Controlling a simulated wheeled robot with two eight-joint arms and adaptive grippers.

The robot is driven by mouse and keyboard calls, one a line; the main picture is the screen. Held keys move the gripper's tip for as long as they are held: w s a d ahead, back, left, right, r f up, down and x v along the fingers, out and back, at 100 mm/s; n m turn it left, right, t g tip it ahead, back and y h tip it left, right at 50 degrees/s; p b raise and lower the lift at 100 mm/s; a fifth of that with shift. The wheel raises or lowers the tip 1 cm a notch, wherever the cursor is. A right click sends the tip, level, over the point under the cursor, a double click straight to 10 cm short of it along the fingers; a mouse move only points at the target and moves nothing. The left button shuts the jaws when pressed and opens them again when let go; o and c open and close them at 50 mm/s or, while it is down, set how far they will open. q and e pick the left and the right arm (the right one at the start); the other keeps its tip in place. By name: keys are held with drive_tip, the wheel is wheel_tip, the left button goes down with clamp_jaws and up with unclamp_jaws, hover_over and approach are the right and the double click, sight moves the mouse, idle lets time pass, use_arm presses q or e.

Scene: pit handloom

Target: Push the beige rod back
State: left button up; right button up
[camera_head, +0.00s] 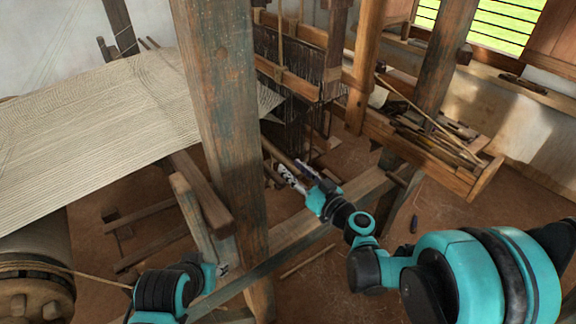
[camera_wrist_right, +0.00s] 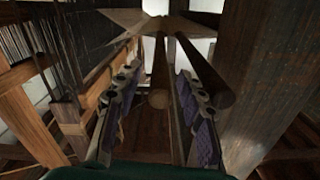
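The beige rod (camera_head: 278,153) runs from the loom down toward my right gripper (camera_head: 294,176) in the head view. In the right wrist view, a round rod end (camera_wrist_right: 158,99) faces the camera between the two fingers of my right gripper (camera_wrist_right: 158,110). The fingers are spread, with visible space on both sides of the rod end. I cannot tell whether anything touches it. A second, darker rod (camera_wrist_right: 215,85) lies to its right. My left arm is at the lower left of the head view; only a small bit of its gripper (camera_head: 222,269) shows by the post.
A thick wooden post (camera_head: 222,120) stands between my arms. Woven cloth (camera_head: 90,120) fills the left, above a cloth roller (camera_head: 35,265). A low beam (camera_head: 330,215) crosses under my right arm. A wooden trough with sticks (camera_head: 440,145) is at the right. The brown floor has open room.

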sight(285, 165)
drive_tip(key=shift+x, duration=1.45)
clamp_jaws()
drive_tip(key=shift+s+a+b, duration=0.3)
drive_tip(key=shift+a, duration=0.1)
unclamp_jaws()
